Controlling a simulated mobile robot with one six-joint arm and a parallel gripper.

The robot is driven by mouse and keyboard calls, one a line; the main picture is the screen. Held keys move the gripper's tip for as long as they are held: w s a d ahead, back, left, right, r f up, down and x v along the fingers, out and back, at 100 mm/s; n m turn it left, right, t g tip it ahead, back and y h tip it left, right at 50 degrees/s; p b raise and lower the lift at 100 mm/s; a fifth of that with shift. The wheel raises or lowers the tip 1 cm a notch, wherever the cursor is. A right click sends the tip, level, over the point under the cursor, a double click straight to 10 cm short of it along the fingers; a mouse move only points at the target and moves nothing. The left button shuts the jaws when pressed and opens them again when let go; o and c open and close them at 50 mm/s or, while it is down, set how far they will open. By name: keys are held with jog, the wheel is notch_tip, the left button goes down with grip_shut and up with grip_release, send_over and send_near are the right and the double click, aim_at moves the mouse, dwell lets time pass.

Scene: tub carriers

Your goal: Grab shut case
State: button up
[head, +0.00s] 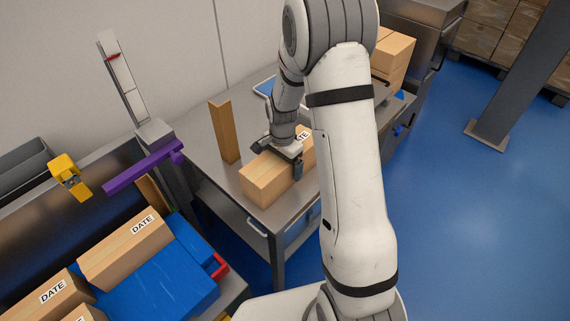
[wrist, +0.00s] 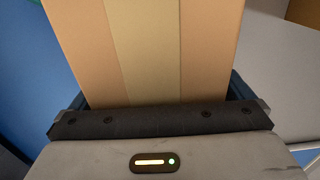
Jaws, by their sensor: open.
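The shut case (head: 270,181) is a long cardboard box with a taped top and a DATE label, lying on the metal table. My gripper (head: 278,158) is over the case from above, one finger showing at its near right side. In the wrist view the taped top of the case (wrist: 145,50) fills the middle, between the dark fingers of my gripper (wrist: 150,108). The jaws are open and straddle the case. Whether the fingers touch its sides cannot be seen. My arm hides part of the case's far end.
An upright cardboard piece (head: 224,132) stands on the table (head: 205,150) left of the case. More cardboard boxes (head: 392,58) are stacked at the far end. At lower left, DATE-labelled cases (head: 125,250) lie by blue material (head: 165,285), below a purple bar (head: 143,168).

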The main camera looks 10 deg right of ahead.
jog(key=shift+c, duration=0.6)
jog(key=shift+w+r, duration=0.1)
jog(key=shift+w, duration=0.05)
jog(key=c, duration=1.8)
